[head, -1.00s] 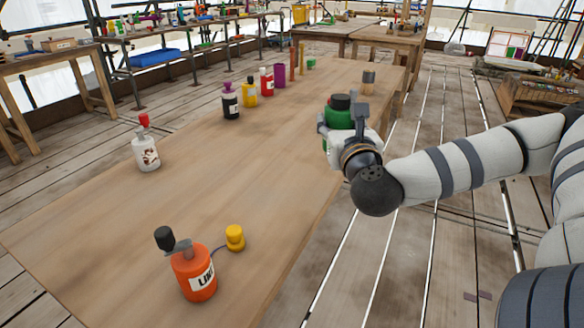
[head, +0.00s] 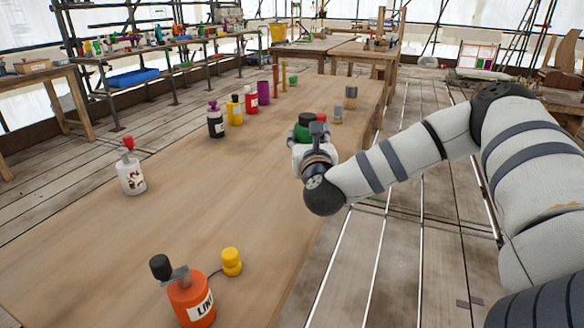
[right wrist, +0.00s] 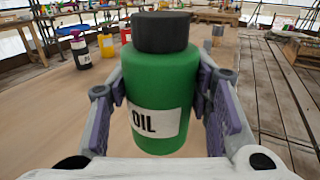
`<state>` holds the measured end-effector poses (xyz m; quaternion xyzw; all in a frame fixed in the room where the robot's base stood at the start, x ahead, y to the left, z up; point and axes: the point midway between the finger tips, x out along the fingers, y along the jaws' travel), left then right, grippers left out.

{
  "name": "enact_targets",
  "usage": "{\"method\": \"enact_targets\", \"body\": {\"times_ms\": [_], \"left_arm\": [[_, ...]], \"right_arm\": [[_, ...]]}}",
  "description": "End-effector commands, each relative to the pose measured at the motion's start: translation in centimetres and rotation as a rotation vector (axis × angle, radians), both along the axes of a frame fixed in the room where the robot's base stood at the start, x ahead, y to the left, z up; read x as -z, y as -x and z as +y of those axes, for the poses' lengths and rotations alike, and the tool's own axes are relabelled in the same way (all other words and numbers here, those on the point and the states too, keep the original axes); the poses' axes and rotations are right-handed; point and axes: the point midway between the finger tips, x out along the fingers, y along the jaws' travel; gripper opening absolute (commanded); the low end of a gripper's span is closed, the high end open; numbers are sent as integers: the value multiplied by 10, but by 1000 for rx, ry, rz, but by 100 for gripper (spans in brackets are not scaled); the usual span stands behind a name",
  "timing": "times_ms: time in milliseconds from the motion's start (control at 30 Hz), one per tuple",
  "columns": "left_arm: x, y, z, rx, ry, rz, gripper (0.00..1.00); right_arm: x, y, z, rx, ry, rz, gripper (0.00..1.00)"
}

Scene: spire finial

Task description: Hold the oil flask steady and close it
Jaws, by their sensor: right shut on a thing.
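The oil flask is green with a white OIL label and a wide black top; it stands upright in the right wrist view (right wrist: 162,85). The black top (right wrist: 162,31) sits on the flask's upper end; whether it is fastened I cannot tell. My right gripper (right wrist: 162,110) is shut on the flask, with a finger pad on each side. In the head view the flask (head: 302,132) shows only in part, above my right gripper (head: 311,152), near the table's right edge. Whether its base touches the table is hidden. My left gripper is not in view.
On the wooden table (head: 235,190), an orange bottle (head: 188,300) with a tethered yellow cap (head: 231,262) stands in front. A white bottle (head: 130,178) is left; black (head: 216,125), yellow (head: 235,112) and red (head: 252,102) bottles stand farther back. The table's middle is clear.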

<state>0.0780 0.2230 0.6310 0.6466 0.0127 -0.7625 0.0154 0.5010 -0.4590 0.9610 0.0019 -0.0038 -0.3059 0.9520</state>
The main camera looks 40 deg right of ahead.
Motion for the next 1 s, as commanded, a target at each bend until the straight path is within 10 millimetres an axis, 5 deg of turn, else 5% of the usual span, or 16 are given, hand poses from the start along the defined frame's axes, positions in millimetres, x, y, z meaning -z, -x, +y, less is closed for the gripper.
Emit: {"method": "enact_targets", "body": {"times_ms": [33,200,667,1000], "left_arm": [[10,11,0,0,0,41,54],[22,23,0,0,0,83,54],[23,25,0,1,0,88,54],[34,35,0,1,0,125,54]], "right_arm": [[26,-10,-1,0,4,27,0],[54,-34,-2,-1,2,21,0],[57,-43,-4,0,1,9,0],[98,-50,-5,0,0,12,0]]}}
